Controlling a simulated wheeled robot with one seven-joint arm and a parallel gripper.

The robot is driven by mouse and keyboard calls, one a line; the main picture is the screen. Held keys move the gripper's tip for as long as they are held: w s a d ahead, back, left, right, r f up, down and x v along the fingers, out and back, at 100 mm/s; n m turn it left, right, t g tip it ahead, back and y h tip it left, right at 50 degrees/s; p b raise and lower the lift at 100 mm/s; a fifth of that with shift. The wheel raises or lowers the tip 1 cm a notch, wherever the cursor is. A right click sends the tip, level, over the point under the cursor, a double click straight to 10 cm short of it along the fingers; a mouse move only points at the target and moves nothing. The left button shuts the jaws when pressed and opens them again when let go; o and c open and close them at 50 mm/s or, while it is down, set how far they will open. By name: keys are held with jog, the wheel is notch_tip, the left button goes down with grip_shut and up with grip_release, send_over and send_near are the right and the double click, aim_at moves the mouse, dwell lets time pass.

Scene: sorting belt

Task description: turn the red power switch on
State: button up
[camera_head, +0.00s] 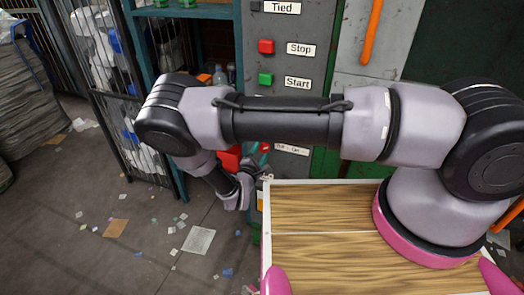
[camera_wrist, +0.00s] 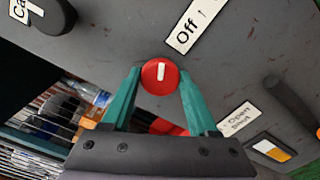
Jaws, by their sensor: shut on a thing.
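The red power switch (camera_wrist: 160,76) is a round knob with a white line across its face, on a grey panel. In the wrist view it sits between the two teal fingers of my gripper (camera_wrist: 160,73), which are closed on its sides. The white line points roughly up in that picture. An "Off" label (camera_wrist: 190,27) is on the panel just above and right of the knob. In the head view my gripper (camera_head: 264,158) is at the lower panel, and the knob is too small and covered there to read its position.
The grey panel (camera_head: 290,115) also has a red Stop button (camera_head: 266,46) and a green Start button (camera_head: 265,79). A black knob (camera_wrist: 52,14) and a black handle (camera_wrist: 290,100) stick out near my gripper. A wire cage (camera_head: 120,100) stands left. Scraps litter the floor.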

jog(key=m, duration=0.5)
jog(key=shift+m, duration=0.3)
dwell(0.4)
jog(key=o, duration=1.4)
jog(key=shift+c, duration=0.2)
jog(key=shift+s, duration=0.1)
jog(key=v, duration=1)
jog(key=shift+s, duration=0.3)
jog(key=shift+a, duration=0.1)
